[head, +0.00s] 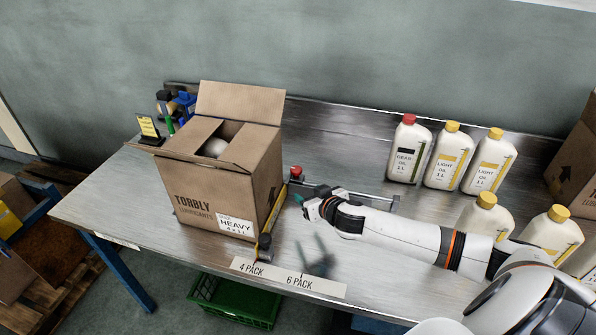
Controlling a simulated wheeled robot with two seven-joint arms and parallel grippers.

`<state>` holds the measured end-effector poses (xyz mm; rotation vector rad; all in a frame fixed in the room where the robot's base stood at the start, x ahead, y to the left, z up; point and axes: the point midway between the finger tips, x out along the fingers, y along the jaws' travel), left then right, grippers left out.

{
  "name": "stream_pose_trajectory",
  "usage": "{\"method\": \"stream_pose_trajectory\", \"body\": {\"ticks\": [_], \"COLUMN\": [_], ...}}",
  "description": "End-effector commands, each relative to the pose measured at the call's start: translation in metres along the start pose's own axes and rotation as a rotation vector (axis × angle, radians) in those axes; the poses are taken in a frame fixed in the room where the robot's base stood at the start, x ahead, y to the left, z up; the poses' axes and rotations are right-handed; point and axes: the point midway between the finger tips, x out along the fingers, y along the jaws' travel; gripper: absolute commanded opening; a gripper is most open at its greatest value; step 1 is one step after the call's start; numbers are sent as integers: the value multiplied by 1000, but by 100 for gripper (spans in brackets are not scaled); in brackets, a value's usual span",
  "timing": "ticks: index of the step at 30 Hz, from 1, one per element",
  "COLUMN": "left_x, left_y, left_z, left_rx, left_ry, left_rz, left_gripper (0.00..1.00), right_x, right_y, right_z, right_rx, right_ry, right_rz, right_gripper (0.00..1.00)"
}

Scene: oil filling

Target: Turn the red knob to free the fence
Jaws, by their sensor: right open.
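A small red knob (295,171) stands at the back end of the fence (272,222), a dark bar with yellow on it along the right side of the cardboard box (212,190). My right gripper (304,205) reaches in from the right, just in front of and to the right of the red knob. It is open, empty and apart from the knob. My left gripper is out of view.
The open box labelled HEAVY holds a pale bottle. Several oil bottles (447,158) stand on the steel table (350,150) at the right. A strip marked 4 PACK and 6 PACK (290,277) lies along the front edge. A green crate (236,302) is below.

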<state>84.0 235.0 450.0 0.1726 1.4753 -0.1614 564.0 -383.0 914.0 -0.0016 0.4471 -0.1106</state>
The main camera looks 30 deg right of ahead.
Motion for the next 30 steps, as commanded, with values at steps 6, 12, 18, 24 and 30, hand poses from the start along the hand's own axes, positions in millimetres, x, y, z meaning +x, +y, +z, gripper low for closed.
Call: {"method": "stream_pose_trajectory", "body": {"ticks": [6, 12, 18, 24, 30], "left_x": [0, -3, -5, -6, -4], "left_y": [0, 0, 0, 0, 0], "left_z": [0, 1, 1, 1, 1], "left_rx": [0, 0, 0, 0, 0], "left_ry": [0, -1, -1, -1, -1], "left_rz": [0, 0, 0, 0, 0], "left_gripper": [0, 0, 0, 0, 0], "right_x": [13, 33, 65, 95, 117], "right_y": [-30, -29, -28, -28, -28], "right_z": [28, 30, 32, 33, 32], "right_rx": [27, 31, 31, 29, 28], "right_ry": [-54, -55, -54, -53, -52], "right_rz": [3, 4, 3, 3, 3], "right_gripper": [56, 56, 56, 56, 56]}}
